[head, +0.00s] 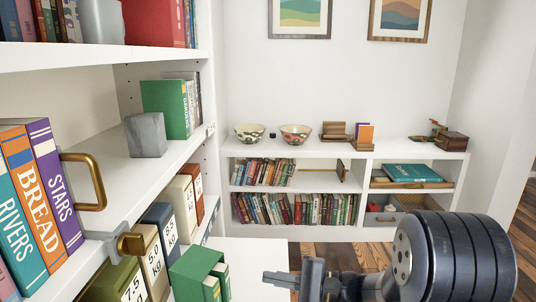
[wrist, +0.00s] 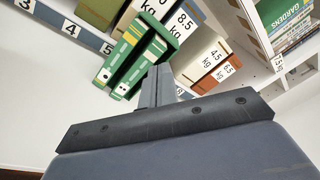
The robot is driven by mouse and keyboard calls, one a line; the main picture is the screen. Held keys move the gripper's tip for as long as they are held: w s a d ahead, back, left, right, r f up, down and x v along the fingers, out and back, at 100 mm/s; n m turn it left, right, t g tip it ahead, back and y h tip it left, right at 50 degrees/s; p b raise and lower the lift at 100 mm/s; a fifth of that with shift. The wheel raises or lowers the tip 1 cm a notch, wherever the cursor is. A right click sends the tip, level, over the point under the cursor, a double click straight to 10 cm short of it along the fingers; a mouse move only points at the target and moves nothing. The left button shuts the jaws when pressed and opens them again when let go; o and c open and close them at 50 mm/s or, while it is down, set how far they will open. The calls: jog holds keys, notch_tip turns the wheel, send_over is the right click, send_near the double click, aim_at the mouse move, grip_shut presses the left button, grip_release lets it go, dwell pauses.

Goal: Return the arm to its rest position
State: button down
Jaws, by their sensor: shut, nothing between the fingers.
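My gripper (head: 298,280) is at the bottom middle of the head view, in front of a white surface and the plank floor. My dark arm comes in from the lower right. In the wrist view the gripper's fingers (wrist: 158,85) are together with nothing between them. Behind them in that view are green binders (wrist: 140,60) and boxes with weight labels.
A white bookcase (head: 165,165) on the left holds books, a grey block (head: 146,135), a green box (head: 200,265) and weight-labelled boxes. A brass handle (head: 90,182) juts out there. A low white shelf (head: 345,205) with bowls and books stands at the back. Plank floor (head: 350,255) shows between.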

send_near(227, 269)
jog(key=x, duration=0.7)
jog(key=shift+a+r, duration=0.15)
jog(key=v, duration=0.3)
jog(key=shift+s+d+p, duration=0.2)
jog(key=shift+d+p, duration=0.1)
jog(key=shift+d, duration=0.4)
